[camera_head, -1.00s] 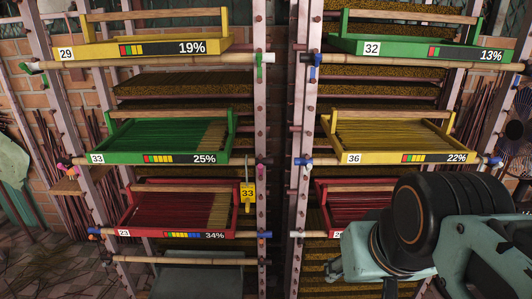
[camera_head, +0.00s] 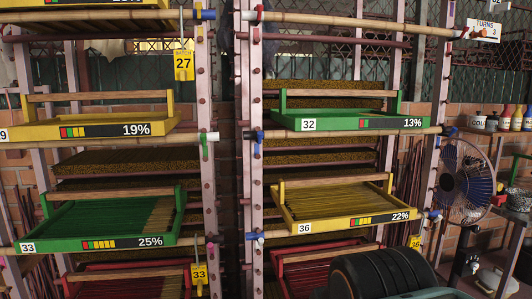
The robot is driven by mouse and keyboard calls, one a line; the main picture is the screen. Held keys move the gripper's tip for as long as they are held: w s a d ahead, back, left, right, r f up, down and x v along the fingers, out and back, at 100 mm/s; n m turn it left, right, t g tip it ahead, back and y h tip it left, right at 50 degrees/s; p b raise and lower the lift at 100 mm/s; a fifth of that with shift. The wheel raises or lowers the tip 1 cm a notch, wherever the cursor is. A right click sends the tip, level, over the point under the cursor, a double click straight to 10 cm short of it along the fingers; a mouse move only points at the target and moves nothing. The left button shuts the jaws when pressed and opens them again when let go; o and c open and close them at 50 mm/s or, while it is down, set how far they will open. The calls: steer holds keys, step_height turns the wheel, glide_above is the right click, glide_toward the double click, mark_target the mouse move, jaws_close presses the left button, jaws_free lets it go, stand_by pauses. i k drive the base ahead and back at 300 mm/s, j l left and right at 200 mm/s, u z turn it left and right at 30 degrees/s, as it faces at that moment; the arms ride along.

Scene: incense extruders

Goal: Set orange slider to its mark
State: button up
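I cannot make out an orange slider or its mark for certain in this view. Small coloured pieces sit on the rack's posts and poles: a blue one (camera_head: 208,15) at top centre, a green one (camera_head: 204,147) and a blue one (camera_head: 259,137) at the middle. A small reddish piece (camera_head: 464,33) is at the right end of the top pole, beside a white tag reading TURNS 3 (camera_head: 484,31). My gripper is out of view; only a dark, rounded part of my arm shows at the bottom right.
Yellow tags 27 (camera_head: 184,60) and 33 (camera_head: 200,275) hang there. A fan (camera_head: 466,181) and bottles stand at the right.

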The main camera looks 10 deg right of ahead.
mark_target(482, 33)
steer(key=z, duration=1.5)
steer(key=i+l, duration=0.15)
steer(key=i, duration=0.15)
steer(key=i+l+z, duration=0.1)
steer(key=i+l, duration=0.05)
steer(key=i, duration=0.1)
